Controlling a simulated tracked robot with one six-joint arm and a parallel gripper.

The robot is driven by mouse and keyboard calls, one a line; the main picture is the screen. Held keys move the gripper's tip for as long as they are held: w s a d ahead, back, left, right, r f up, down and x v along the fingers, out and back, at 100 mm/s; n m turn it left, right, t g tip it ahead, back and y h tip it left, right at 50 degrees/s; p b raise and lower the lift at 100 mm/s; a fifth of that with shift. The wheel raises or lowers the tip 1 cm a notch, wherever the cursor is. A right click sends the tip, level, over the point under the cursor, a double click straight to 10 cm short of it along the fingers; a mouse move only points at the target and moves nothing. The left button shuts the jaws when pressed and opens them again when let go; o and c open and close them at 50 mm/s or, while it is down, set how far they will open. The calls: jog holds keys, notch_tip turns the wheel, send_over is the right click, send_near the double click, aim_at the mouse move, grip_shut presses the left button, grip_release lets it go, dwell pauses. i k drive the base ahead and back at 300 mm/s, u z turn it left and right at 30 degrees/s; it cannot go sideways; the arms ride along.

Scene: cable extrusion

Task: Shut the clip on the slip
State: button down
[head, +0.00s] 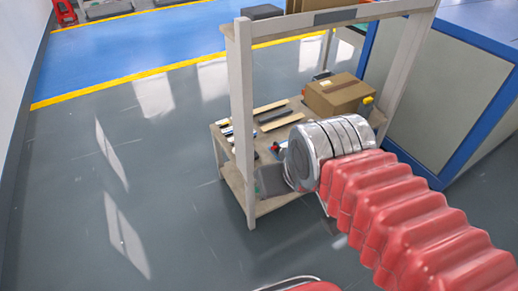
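My arm comes in from the lower right in a red ribbed sleeve and ends in a silver wrist over the front of a wooden workbench (222,140). A grey, partly blurred part of my gripper (271,180) seems to show just left of the wrist, at the bench's front edge. The wrist hides most of the gripper, and I cannot tell whether its fingers are open or shut. I cannot make out the clip or the slip. Small items lie on the bench left of the wrist, too small to identify.
A cardboard box (338,95) stands at the bench's back right. Flat strips (272,113) lie beside it. A pale upright post (243,125) rises at the bench's left front. A blue-framed cabinet (440,85) stands right. The grey floor at left is clear.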

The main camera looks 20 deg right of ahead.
aim_at(276, 147)
jog(key=u, duration=0.35)
jog(key=i, duration=1)
